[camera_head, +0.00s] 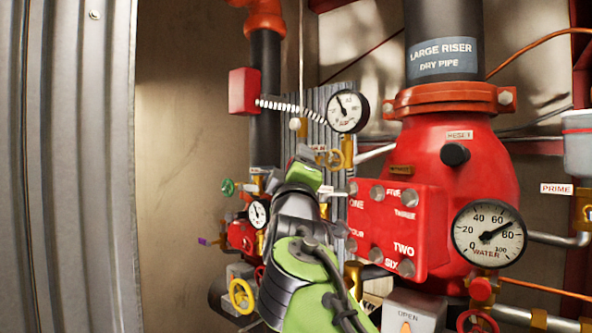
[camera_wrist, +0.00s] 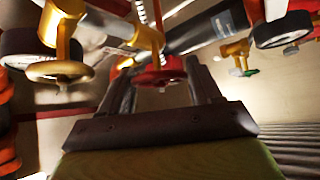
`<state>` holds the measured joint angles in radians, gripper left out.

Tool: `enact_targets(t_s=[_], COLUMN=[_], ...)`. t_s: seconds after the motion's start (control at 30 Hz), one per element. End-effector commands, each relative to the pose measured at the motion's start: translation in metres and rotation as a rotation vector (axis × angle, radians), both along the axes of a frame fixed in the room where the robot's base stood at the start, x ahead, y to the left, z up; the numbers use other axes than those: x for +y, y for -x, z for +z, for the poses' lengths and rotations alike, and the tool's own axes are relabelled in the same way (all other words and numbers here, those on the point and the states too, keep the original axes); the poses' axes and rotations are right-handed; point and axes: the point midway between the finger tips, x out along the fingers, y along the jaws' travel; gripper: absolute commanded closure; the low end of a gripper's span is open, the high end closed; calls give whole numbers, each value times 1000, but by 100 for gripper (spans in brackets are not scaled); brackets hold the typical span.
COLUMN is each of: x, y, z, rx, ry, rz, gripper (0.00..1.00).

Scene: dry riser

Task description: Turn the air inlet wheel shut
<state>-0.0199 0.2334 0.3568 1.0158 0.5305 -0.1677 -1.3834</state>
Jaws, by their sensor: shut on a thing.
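A small red handwheel (camera_wrist: 158,76) shows in the wrist view, between the two dark fingers of my gripper (camera_wrist: 160,68). My gripper is shut on this red wheel, with a finger at either side of its rim. No label on it can be read, so I cannot tell by name whether it is the air inlet wheel. In the head view my green and dark arm reaches up to the pipework left of the red riser body (camera_head: 460,180). It hides the fingers and the held wheel there.
A pressure gauge (camera_head: 347,111), a red numbered plate (camera_head: 385,235) and a water gauge (camera_head: 489,234) stand close by. A yellow wheel (camera_head: 241,296) is lower left. Corrugated metal (camera_head: 70,160) borders the left.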

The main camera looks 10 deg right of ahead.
Motion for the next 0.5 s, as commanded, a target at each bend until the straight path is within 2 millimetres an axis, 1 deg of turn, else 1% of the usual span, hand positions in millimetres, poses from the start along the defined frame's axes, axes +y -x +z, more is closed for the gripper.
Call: enact_targets(t_s=[0.27, 0.5], x=[0, 1], y=[0, 0], z=[-1, -1], rx=[-84, -242], ry=[-59, -171], rz=[0, 2], gripper=[67, 67])
